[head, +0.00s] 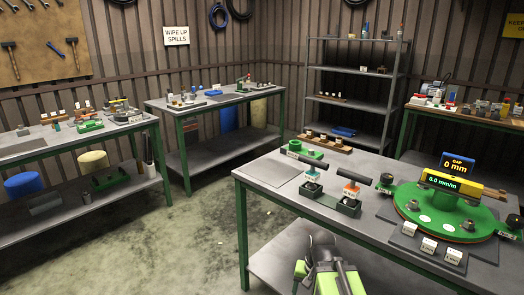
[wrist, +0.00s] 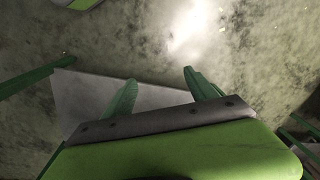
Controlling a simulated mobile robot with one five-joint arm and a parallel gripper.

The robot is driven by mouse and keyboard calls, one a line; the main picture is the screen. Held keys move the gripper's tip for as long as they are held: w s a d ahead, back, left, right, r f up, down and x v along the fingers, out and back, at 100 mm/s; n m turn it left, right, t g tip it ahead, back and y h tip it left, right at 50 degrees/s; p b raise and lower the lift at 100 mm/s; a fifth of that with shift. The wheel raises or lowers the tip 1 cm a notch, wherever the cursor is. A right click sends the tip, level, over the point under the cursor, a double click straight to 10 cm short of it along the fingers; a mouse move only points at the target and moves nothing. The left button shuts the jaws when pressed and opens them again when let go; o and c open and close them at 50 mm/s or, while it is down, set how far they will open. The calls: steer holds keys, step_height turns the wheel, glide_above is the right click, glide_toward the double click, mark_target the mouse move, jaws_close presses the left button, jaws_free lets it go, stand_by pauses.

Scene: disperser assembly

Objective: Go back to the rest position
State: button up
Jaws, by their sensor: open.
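My gripper (wrist: 155,95) shows in the wrist view with its two green fingers spread apart and nothing between them. It points at the stained concrete floor, above a grey surface edge. In the head view my arm, green and dark, is folded low at the bottom centre, in front of the near workbench (head: 262,187); the fingers cannot be made out there. On that bench stand a round green disperser plate (head: 400,203) with a yellow level (head: 450,183) reading 0.0 mm/m and a blue display (head: 457,165) reading 0 mm.
Other benches stand at left (head: 30,148) and back (head: 200,105), with a metal shelf (head: 350,62) behind. The floor (head: 190,220) between the benches is clear.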

step_height(320, 180, up, 18)
steer(key=d+n+p, duration=0.2)
steer(key=n+p, duration=0.1)
steer(key=p, duration=1.5)
steer(key=shift+s+r+h, duration=0.2)
steer(key=shift+s+h, duration=0.2)
